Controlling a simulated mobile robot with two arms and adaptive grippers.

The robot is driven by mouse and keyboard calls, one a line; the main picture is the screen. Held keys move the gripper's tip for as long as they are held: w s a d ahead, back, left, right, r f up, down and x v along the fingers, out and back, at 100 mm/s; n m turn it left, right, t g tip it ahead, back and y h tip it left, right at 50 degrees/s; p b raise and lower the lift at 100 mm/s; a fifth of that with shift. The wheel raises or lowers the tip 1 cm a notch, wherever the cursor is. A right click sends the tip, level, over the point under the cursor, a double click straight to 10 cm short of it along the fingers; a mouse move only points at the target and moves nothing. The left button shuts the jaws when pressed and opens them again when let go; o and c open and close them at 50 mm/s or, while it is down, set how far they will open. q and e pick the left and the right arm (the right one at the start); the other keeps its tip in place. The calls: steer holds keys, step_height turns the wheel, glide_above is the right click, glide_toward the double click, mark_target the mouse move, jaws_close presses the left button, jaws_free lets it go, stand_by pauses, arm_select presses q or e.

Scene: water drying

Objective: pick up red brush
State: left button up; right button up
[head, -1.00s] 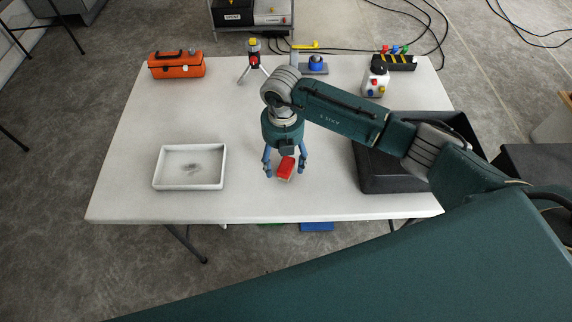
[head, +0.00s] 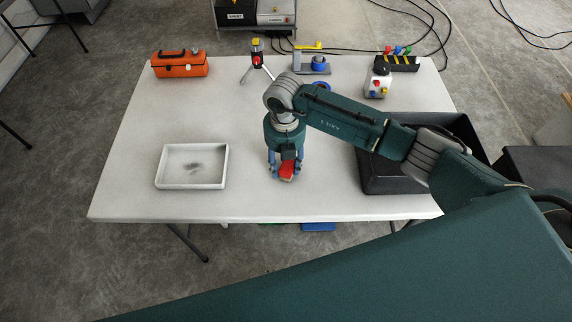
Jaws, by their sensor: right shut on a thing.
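The red brush (head: 287,170) is at the front middle of the white table, a small block with a red top and a pale lower edge. My right gripper (head: 286,173) points down over it, with its blue fingers closed against the brush's two sides. The brush appears to be at or very near the table top; I cannot tell whether it is lifted. My left gripper is not in view.
A white tray (head: 159,170) with a dark wet-looking patch lies left on the table (head: 120,205). A black bin (head: 385,185) stands right. An orange toolbox (head: 180,66), a small tripod (head: 256,68) and a white button box (head: 378,88) stand along the back.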

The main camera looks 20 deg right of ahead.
mark_target(285, 163)
steer(key=shift+r, duration=0.35)
step_height(285, 163, up, 19)
steer(key=b, duration=0.2)
steer(key=shift+b, duration=0.35)
